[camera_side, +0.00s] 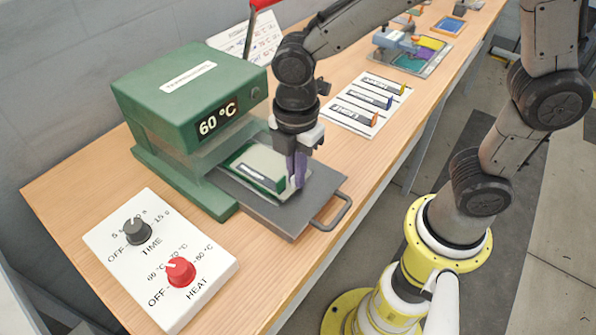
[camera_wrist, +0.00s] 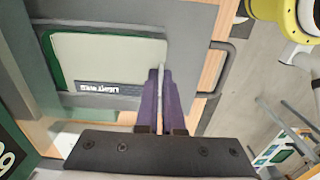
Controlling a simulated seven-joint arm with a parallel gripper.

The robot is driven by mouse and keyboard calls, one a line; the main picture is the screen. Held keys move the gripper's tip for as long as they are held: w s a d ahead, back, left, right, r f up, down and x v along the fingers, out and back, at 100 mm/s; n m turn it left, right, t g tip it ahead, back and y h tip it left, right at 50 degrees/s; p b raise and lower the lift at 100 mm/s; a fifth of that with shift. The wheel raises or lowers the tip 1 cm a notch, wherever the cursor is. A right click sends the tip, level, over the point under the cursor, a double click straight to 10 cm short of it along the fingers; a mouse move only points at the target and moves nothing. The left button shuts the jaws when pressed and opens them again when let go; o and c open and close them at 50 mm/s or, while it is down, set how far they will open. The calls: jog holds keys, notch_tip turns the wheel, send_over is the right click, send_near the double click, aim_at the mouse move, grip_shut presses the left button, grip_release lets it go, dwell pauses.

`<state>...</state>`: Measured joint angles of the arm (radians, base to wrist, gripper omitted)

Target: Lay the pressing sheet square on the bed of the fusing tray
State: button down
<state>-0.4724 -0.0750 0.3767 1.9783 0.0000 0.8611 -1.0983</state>
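The pale, nearly square pressing sheet (camera_side: 262,160) lies over a green-edged piece on the grey bed of the fusing tray (camera_side: 318,190). In the wrist view the sheet (camera_wrist: 105,55) covers most of the green, which shows along its left and top edges. A dark label strip (camera_wrist: 108,88) with white lettering runs along its lower edge. My gripper (camera_side: 297,180) points down at the sheet's right side. Its purple fingers (camera_wrist: 162,82) are close together with a thin pale edge between them, apparently the sheet's. The fingers hide the sheet's near right corner.
The green press (camera_side: 190,95), reading 60 °C, stands at the left behind the tray. A tray handle (camera_side: 333,214) sticks out at the front. A white control panel (camera_side: 160,258) with two knobs is at lower left.

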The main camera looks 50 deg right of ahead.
jog(key=shift+w, duration=0.8)
jog(key=shift+f, duration=0.4)
dwell(1.2)
jog(key=c, duration=1)
grip_release()
jog(key=shift+o, duration=0.2)
